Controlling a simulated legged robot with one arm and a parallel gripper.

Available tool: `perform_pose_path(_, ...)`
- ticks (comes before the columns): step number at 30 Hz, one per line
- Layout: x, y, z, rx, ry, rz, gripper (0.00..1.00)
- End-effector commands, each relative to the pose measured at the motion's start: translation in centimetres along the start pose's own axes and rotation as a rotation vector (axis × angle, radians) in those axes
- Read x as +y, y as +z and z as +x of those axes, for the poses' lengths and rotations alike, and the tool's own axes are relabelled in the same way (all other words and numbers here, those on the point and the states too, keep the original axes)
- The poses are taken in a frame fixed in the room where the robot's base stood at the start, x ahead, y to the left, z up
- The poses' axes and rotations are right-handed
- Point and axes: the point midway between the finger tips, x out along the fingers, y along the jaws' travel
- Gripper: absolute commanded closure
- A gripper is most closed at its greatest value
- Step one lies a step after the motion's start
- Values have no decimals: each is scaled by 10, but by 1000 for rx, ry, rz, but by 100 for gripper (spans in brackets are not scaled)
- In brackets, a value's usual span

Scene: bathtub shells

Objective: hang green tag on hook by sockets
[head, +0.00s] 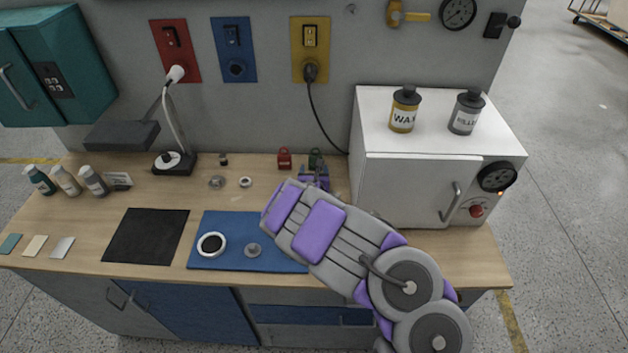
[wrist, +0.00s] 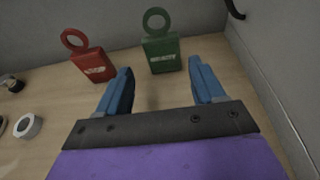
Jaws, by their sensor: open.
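The green tag (wrist: 162,54) stands upright on the wooden bench near the back wall, its ring at the top. It also shows in the head view (head: 316,157), partly hidden behind my gripper. My gripper (wrist: 160,78) is open and empty, its blue fingers pointing toward the green tag. The tag is just beyond the fingertips and not between them. In the head view, my gripper (head: 315,178) is low over the bench. Three socket panels are on the wall: red (head: 174,50), blue (head: 233,50) and yellow (head: 310,48). A small round fitting (head: 351,9) is right of them; I cannot tell whether it is the hook.
A red tag (head: 284,158) stands left of the green one. A white oven-like box (head: 400,190) with two cans is close on the right. A black cable (head: 325,118) hangs from the yellow socket. A lamp (head: 175,160) stands left; a blue mat (head: 215,257) lies in front.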

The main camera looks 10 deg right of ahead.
Motion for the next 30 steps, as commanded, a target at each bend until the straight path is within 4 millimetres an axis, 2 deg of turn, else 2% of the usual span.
perform_pose_path(3, -1, -6, 13, 1, -2, 5, 32)
perform_pose_path(15, 0, -3, 49, -1, 1, 4, 32)
perform_pose_path(21, 0, -1, 56, -1, 0, 0, 32)
perform_pose_path(30, 0, 0, 57, 0, 0, 0, 32)
